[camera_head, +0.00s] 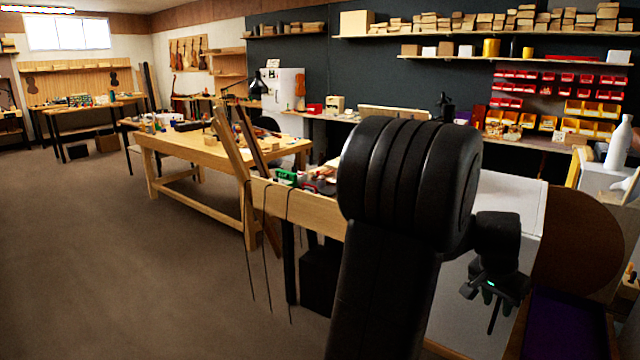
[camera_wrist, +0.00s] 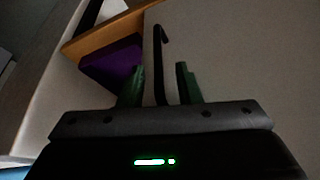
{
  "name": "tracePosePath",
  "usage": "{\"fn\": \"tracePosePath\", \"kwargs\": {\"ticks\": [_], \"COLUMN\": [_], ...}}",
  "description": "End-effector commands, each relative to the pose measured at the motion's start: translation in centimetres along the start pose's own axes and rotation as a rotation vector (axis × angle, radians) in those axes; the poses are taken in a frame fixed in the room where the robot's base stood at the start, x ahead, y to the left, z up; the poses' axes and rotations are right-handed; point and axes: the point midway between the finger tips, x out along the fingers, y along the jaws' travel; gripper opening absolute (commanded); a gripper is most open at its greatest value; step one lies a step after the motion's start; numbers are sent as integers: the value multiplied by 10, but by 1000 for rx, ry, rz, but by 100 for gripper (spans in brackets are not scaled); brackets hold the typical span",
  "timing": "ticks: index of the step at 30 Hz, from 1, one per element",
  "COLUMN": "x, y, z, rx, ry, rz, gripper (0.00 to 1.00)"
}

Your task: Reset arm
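My gripper (camera_head: 484,292) hangs at the end of my black arm at the right of the head view, over a pale grey surface (camera_head: 464,300). In the wrist view its two green fingers (camera_wrist: 160,84) stand apart. A thin black rod with a hooked tip (camera_wrist: 159,60) shows between them, with a gap visible on either side. Its near end is hidden behind the gripper body. A thin dark rod also shows just below the gripper in the head view (camera_head: 494,319). I cannot tell whether it touches the gripper or lies on the surface.
A purple-lined wooden tray or case (camera_head: 562,325) lies right of the gripper, and its purple part shows in the wrist view (camera_wrist: 112,65). A round brown panel (camera_head: 580,245) and a white bottle (camera_head: 619,145) stand to the right. A wooden workbench (camera_head: 200,150) is at left; the floor (camera_head: 120,250) there is clear.

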Motion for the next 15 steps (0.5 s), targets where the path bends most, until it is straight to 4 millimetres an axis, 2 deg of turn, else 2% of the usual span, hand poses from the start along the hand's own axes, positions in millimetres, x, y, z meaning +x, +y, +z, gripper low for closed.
{"fn": "tracePosePath", "kwargs": {"ticks": [1, 6, 15], "x": [9, 26, 27], "y": [0, 0, 0], "z": [1, 0, 2], "rx": [0, 0, 0], "ry": [-3, -1, 0], "rz": [1, 0, 0], "gripper": [31, 31, 31]}}
